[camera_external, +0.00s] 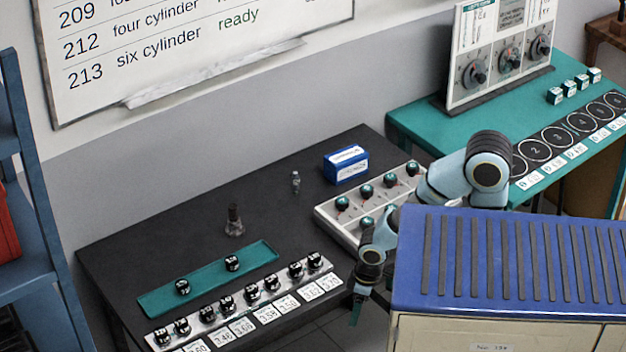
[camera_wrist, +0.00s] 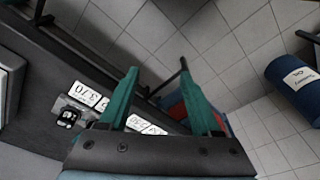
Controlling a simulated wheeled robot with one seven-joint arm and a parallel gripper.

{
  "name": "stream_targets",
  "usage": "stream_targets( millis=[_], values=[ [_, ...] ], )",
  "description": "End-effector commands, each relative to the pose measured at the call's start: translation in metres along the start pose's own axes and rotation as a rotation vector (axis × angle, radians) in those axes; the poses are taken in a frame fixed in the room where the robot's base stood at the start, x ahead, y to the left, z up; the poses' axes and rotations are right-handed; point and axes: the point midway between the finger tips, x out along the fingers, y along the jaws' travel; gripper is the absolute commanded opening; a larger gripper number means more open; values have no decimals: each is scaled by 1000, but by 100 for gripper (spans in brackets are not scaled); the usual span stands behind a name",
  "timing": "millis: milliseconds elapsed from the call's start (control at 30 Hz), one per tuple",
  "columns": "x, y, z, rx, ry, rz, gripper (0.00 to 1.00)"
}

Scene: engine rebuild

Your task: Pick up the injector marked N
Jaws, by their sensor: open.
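Several small black-topped pieces with white marks, which look like the injectors, stand in a silver rack (camera_external: 215,325) along the near edge of the black table. Two more (camera_external: 183,287) (camera_external: 232,263) stand on a teal tray (camera_external: 160,301) behind it. The marks are too small to tell which is N. My gripper (camera_external: 357,305) hangs beyond the table's near right edge, pointing down, apart from the pieces. In the wrist view its two teal fingers (camera_wrist: 160,75) are spread with nothing between them. One black piece (camera_wrist: 68,118) shows there beside the 3.70 card.
Number cards (camera_external: 268,314) line the rack's front. A pale block with several dark knobs (camera_external: 326,213), a blue box (camera_external: 346,164) and a dark bottle-like item (camera_external: 234,222) stand on the table. A blue-topped cabinet (camera_external: 480,300) is at the right. A blue drum (camera_wrist: 295,82) stands on the floor.

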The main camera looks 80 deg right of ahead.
Motion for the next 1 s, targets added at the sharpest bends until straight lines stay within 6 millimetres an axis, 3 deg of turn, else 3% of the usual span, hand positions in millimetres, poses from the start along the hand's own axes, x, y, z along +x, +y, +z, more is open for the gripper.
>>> stream_targets(
  millis=[333,400,667,767,1000],
  values=[
    [0,0,0,0,0,0,65],
    [0,0,0,0,0,0,71],
    [-1,0,-1,1,1,0,71],
    [-8,0,-3,1,4,0,71],
    [-49,0,-8,1,7,0,71]
  ],
)
